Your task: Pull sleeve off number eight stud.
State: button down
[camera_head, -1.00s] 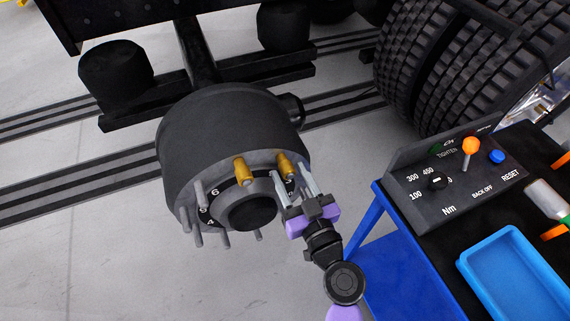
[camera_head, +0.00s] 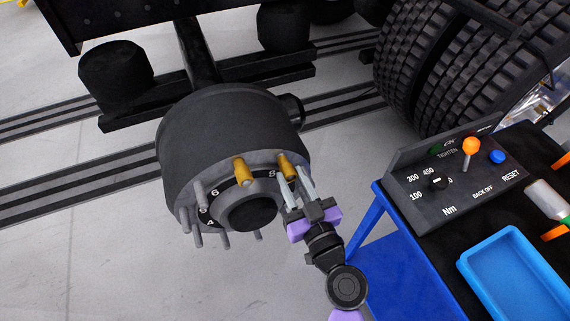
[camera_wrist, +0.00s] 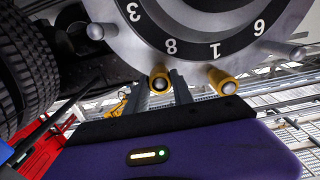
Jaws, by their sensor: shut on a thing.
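The wheel hub (camera_head: 232,125) has a numbered ring of studs on its face. Two brass-coloured sleeves show on it. One sleeve (camera_head: 287,166) is by the number 8 at the hub's right; it also shows below the 8 in the wrist view (camera_wrist: 160,79). The other sleeve (camera_head: 241,172) is to its left in the head view and beside the 1 in the wrist view (camera_wrist: 222,82). My gripper (camera_head: 296,181) has its fingers on either side of the number eight sleeve, shut on it. The stud inside that sleeve is mostly hidden.
Bare studs (camera_head: 197,235) stand out around the hub's left and lower side. A blue-framed cart with a torque control panel (camera_head: 455,180) and blue tray (camera_head: 515,280) is at the right. Large tyres (camera_head: 435,75) stand behind it. Floor left of my arm is clear.

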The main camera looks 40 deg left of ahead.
jog(key=shift+s+d, duration=0.2)
jog(key=shift+d, duration=0.35)
jog(key=shift+s+d, duration=0.15)
jog(key=shift+d, duration=0.2)
jog(key=shift+s+d, duration=0.1)
jog(key=shift+d, duration=0.2)
jog(key=shift+s+d+b, duration=0.15)
jog(key=shift+d+b, duration=0.15)
jog(key=shift+b, duration=0.05)
jog(key=shift+b+v, duration=0.45)
jog(key=shift+v, duration=1.1)
jog(key=b+v, duration=0.1)
jog(key=v, duration=0.3)
jog(key=shift+s+d+b, duration=0.15)
jog(key=shift+d+b, duration=0.15)
jog(key=shift+d, duration=0.05)
jog(key=shift+r, duration=0.15)
